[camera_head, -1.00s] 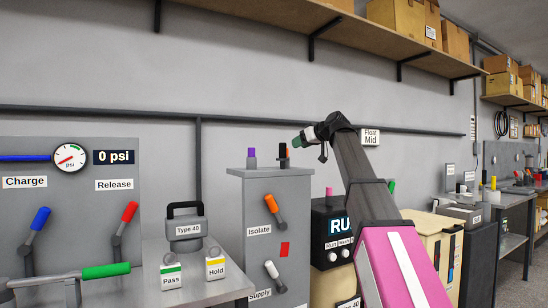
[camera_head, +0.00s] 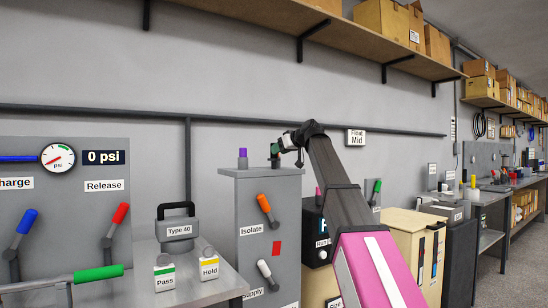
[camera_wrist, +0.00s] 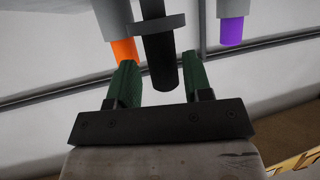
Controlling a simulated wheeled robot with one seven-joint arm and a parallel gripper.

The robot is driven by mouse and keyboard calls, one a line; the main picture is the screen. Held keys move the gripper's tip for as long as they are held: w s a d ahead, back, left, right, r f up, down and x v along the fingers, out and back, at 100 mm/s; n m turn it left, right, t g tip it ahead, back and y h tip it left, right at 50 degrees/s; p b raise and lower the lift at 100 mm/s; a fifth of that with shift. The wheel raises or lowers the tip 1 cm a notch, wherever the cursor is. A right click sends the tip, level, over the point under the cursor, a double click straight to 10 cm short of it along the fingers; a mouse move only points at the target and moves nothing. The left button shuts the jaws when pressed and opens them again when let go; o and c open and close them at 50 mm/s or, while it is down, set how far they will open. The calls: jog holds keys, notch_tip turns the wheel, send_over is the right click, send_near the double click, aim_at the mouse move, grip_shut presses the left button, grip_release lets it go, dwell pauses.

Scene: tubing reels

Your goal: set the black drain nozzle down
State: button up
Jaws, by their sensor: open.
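The black drain nozzle (camera_wrist: 160,62) shows in the wrist view as a dark round rod with a wider collar. It stands between the two green fingers of my gripper (camera_wrist: 157,80), which are open with a gap on each side of it. In the head view my gripper (camera_head: 276,150) is at the top of the grey cabinet (camera_head: 262,172) and mostly hides the nozzle there. An orange-ended nozzle (camera_wrist: 123,50) lies close beyond the left finger in the wrist view. A purple-ended nozzle (camera_wrist: 232,30) is off to the right; it also stands on the cabinet in the head view (camera_head: 242,153).
The cabinet front carries an orange Isolate lever (camera_head: 264,203) and a white Supply lever (camera_head: 264,267). A metal bench (camera_head: 215,285) with a Type 40 unit (camera_head: 178,230) stands left. A black box and wooden cabinet (camera_head: 400,236) stand right. A shelf (camera_head: 260,12) runs above.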

jog(key=x, duration=0.3)
jog(key=shift+w+a, duration=0.15)
jog(key=shift+a, duration=0.05)
jog(key=c, duration=0.8)
jog(key=shift+r, duration=0.55)
notch_tip(320, 180, up, 3)
jog(key=shift+f, duration=0.2)
jog(key=s+r, duration=0.2)
jog(key=s, duration=0.2)
jog(key=s+a+r, duration=0.1)
jog(key=s+r, duration=0.4)
jog(key=s, duration=0.2)
jog(key=shift+s+a+r, duration=0.15)
jog(key=shift+s+a, duration=0.15)
jog(key=shift+s, duration=0.05)
